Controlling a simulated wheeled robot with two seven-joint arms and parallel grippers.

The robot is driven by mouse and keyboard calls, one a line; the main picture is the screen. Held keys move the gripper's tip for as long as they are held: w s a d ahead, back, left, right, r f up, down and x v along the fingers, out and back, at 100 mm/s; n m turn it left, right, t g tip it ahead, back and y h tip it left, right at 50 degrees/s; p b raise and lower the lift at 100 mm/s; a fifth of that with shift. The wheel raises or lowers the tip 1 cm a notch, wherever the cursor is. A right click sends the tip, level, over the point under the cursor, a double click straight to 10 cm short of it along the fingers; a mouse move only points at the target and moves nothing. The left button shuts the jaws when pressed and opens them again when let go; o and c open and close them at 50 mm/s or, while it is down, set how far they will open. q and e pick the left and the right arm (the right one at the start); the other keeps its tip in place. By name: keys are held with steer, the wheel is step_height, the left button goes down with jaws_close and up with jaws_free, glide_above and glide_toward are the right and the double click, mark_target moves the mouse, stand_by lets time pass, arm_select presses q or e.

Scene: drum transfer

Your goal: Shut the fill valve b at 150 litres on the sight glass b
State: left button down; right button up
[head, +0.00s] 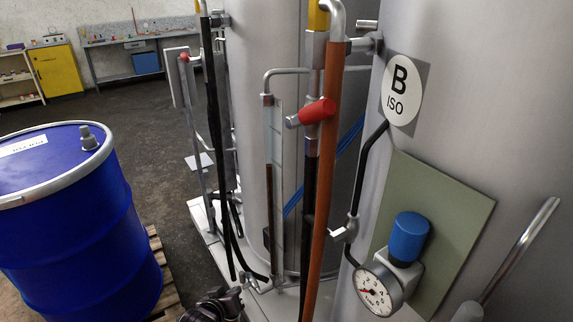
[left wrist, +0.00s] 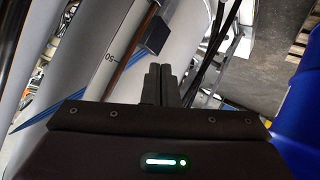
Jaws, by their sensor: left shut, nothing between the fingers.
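A red valve handle (head: 312,112), which I take for fill valve b, sits on the vertical pipe left of the tank marked B ISO (head: 400,95). It points left and slightly toward me. A narrow upright sight glass (head: 279,135) stands just left of that pipe; a dark column fills its lower part, and its litre marks are too small to read here. In the left wrist view a scale strip (left wrist: 110,60) shows a 50 mark. My left gripper (head: 212,305) is low at the bottom edge, well below the handle. Its fingers (left wrist: 160,84) are together and empty. My right gripper is out of view.
An orange-brown hose (head: 325,190) hangs down in front of the pipes. A blue knob (head: 408,237) and a dial gauge (head: 378,290) are on the right. A blue drum (head: 75,230) stands on a wooden pallet (head: 165,275) at left. Open floor lies behind it.

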arm_select(q)
steer(key=w+d+r+t+h+b, duration=0.1)
steer(key=w+d+r+t+h, duration=0.15)
steer(key=r, duration=1.25)
steer(key=w+d+r+t+h+b, duration=0.1)
steer(key=w+r+t, duration=0.2)
steer(key=r, duration=1.3)
steer(key=s+d+r+m+t+h+b, duration=0.1)
steer(key=s+d+r+h, duration=0.25)
steer(key=s+r, duration=0.7)
steer(key=s+d+r+m+t+h, duration=0.1)
steer(key=s+d+r+h, duration=0.4)
steer(key=r, duration=1)
step_height(320, 180, up, 4)
steer(key=y+p, duration=0.1)
steer(key=p, duration=0.3)
glide_above(308, 116)
steer(key=w+a, duration=0.1)
steer(key=a, duration=0.2)
steer(key=f, duration=0.1)
steer(key=d+f, duration=0.1)
steer(key=s+f, duration=0.1)
steer(key=shift+d+f, duration=0.25)
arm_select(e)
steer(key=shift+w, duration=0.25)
arm_select(q)
steer(key=shift+s+b, duration=0.1)
steer(key=shift+b, duration=0.2)
